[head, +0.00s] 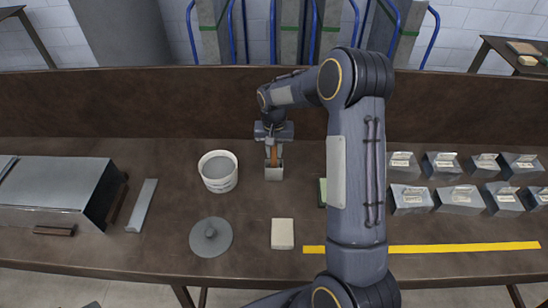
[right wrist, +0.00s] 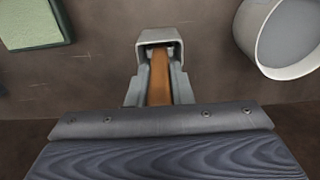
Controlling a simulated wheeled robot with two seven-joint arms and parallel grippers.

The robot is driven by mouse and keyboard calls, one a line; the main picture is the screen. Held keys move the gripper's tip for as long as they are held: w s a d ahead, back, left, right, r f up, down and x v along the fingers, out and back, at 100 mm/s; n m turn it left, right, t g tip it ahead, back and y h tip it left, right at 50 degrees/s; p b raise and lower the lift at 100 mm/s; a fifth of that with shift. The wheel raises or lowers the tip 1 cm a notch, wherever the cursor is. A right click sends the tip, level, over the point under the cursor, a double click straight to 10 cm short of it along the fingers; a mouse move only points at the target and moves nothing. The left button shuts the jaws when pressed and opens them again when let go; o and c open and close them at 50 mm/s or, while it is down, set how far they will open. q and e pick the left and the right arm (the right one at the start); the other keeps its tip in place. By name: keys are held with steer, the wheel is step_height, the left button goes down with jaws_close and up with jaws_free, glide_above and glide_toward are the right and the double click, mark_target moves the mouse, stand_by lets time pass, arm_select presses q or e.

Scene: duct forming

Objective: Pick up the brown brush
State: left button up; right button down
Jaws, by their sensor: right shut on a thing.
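The brown brush (head: 274,153) stands in a small grey holder (head: 274,173) on the brown workbench, right of the white bucket. My right gripper (head: 273,148) reaches down over the holder and is shut on the brush. In the right wrist view the brown brush (right wrist: 159,78) lies between the two fingers of my right gripper (right wrist: 159,85), and its far end goes into the mouth of the grey holder (right wrist: 158,38). The lower part of the brush is hidden. My left gripper is not in view.
A white bucket (head: 218,172) stands close left of the holder, with a round grey lid (head: 210,237) in front. A pale block (head: 282,234) lies nearer me. Several metal boxes (head: 463,199) stand at right, behind a yellow strip (head: 465,247). A metal duct (head: 55,185) lies at left.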

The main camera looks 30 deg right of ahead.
steer(key=shift+r, duration=0.15)
step_height(320, 180, up, 10)
steer(key=shift+f+b, duration=0.1)
steer(key=shift+b, duration=0.8)
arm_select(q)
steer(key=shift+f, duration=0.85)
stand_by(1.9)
